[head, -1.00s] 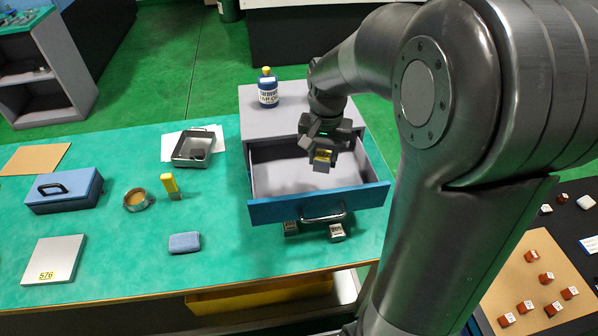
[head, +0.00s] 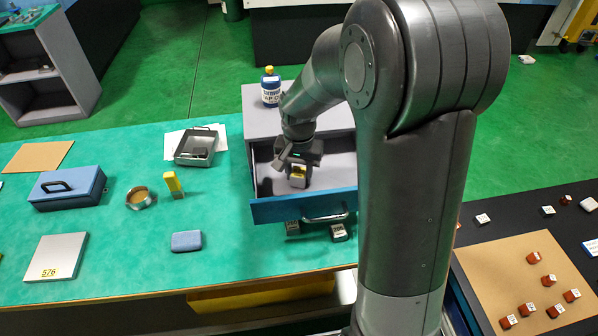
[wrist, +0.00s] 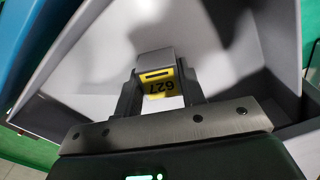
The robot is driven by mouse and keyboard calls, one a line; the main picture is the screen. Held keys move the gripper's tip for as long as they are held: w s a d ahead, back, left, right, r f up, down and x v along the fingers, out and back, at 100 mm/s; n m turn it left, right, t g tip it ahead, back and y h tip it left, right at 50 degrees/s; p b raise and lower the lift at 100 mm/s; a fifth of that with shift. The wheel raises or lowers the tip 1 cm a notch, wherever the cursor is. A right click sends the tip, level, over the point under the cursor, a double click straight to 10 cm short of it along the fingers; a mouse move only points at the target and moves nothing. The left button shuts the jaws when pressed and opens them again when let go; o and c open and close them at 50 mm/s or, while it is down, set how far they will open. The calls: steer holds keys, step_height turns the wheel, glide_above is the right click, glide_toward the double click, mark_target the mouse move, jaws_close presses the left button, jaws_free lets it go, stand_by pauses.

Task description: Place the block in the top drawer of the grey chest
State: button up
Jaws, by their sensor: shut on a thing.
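The grey chest (head: 262,126) stands on the green bench with its blue-fronted top drawer (head: 285,210) pulled open. My gripper (head: 298,176) is over the open drawer, pointing down. It is shut on a small grey block (head: 298,182) with a yellow label. In the wrist view, the block (wrist: 155,62) sits between the two fingers, its label reading 627. The pale drawer interior (wrist: 230,60) shows around and below it. I cannot tell whether the block touches the drawer floor.
A blue bottle (head: 270,90) stands on the chest top. Two small blocks (head: 338,232) lie before the drawer front. A metal tray (head: 196,148), blue box (head: 68,188), brown-topped cup (head: 138,197), yellow-topped object (head: 172,184) and blue-grey block (head: 186,241) are on the bench at left.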

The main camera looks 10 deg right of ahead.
mark_target(299, 172)
steer(key=shift+f, duration=0.1)
steer(key=o, duration=1.1)
step_height(299, 172, up, 12)
steer(key=shift+s+d+r+n+t, duration=0.75)
steer(key=shift+s+d+r+t, duration=0.3)
steer(key=shift+s, duration=2.45)
steer(key=shift+s+d+r+n+t, duration=0.8)
steer(key=shift+s+r, duration=0.35)
steer(key=shift+s, duration=2.3)
steer(key=shift+s+d+r+n+t, duration=0.75)
steer(key=shift+s+d+r+t, duration=0.3)
steer(key=shift+s, duration=2.45)
steer(key=shift+a, duration=0.15)
